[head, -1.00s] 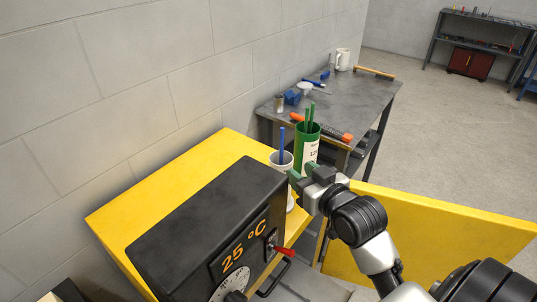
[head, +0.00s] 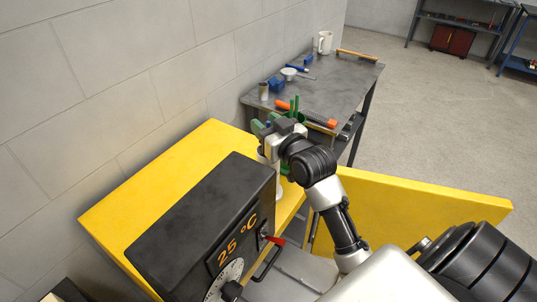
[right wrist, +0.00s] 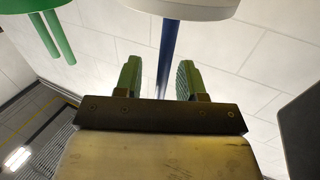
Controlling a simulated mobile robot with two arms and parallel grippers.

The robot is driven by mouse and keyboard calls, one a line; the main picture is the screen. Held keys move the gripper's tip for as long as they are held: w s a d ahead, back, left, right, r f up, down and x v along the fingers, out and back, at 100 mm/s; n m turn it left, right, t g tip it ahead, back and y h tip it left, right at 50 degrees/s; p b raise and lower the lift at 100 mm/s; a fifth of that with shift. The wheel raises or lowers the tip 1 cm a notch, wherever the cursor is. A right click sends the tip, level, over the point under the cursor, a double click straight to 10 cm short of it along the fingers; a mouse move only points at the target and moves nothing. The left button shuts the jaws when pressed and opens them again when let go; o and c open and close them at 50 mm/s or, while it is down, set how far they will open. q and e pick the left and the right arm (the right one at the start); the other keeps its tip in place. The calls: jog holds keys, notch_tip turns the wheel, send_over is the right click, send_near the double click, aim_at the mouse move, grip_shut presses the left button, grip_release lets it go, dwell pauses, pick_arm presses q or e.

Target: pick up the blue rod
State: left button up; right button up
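The blue rod (right wrist: 167,58) stands in a white cup, whose rim (right wrist: 185,8) shows at the top of the right wrist view. The rod runs between the two green fingers of my right gripper (right wrist: 158,78), closer to the right-hand finger. The fingers are apart, and I see no clear grip on the rod. In the head view my right gripper (head: 266,130) is over the white cup (head: 264,163) and hides the rod. My left gripper is not in view.
A green container with green rods (head: 295,103) is just behind my right gripper; its rods also show in the wrist view (right wrist: 52,38). A black 25 °C box (head: 200,225) stands on the yellow surface (head: 150,175). A grey table (head: 340,90) holds tools behind.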

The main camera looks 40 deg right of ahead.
jog(key=shift+w, duration=0.45)
jog(key=shift+c, duration=0.2)
jog(key=shift+c, duration=1.2)
grip_shut()
jog(key=shift+r, duration=0.1)
